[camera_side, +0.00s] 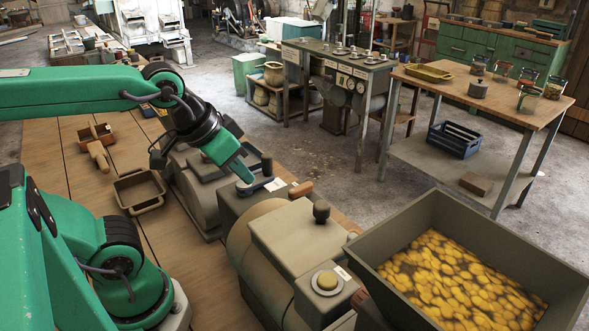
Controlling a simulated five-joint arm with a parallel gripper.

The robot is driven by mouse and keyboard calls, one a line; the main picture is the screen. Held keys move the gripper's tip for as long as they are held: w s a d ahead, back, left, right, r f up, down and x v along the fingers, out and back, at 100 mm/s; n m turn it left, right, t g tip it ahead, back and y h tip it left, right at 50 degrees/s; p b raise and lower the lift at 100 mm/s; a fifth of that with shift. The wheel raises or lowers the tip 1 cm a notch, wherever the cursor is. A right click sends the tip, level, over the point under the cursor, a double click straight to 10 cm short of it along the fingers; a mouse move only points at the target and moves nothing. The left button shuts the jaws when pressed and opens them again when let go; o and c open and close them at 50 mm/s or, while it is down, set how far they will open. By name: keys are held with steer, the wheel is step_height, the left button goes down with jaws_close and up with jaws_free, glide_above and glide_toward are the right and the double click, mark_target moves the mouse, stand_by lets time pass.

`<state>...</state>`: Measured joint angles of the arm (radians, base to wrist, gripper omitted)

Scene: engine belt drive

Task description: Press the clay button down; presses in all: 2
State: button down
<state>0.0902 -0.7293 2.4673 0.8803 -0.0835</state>
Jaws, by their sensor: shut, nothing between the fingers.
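A round ochre button (327,281), the one I take for the clay button, sits in a pale ring on the front of the grey-brown machine (290,235). It stands out and nothing covers it. My gripper (248,178) is shut and empty. It points down near a dark lever (262,184) on the machine's rear part, well behind and left of the button. I cannot tell whether the gripper touches the lever.
A dark knob (321,211) and a brown handle (301,190) stick up from the machine. A hopper of yellow pieces (438,202) stands close on the right. An empty tray (163,203) and a small wooden box (82,137) are on the bench at left.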

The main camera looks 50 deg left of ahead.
steer(key=w+d+r+h, duration=0.1)
steer(key=d+r+h, duration=0.15)
steer(key=d, duration=0.35)
steer(key=w+d+r+h, duration=0.1)
steer(key=d+r, duration=0.2)
steer(key=d, duration=0.3)
step_height(320, 180, up, 5)
steer(key=h, duration=0.3)
glide_above(318, 277)
steer(key=shift+f+m, duration=0.1)
steer(key=shift+m, duration=0.3)
steer(key=shift+f, duration=0.1)
steer(key=shift+f, duration=4.35)
steer(key=shift+f, duration=0.85)
steer(key=shift+r, duration=0.85)
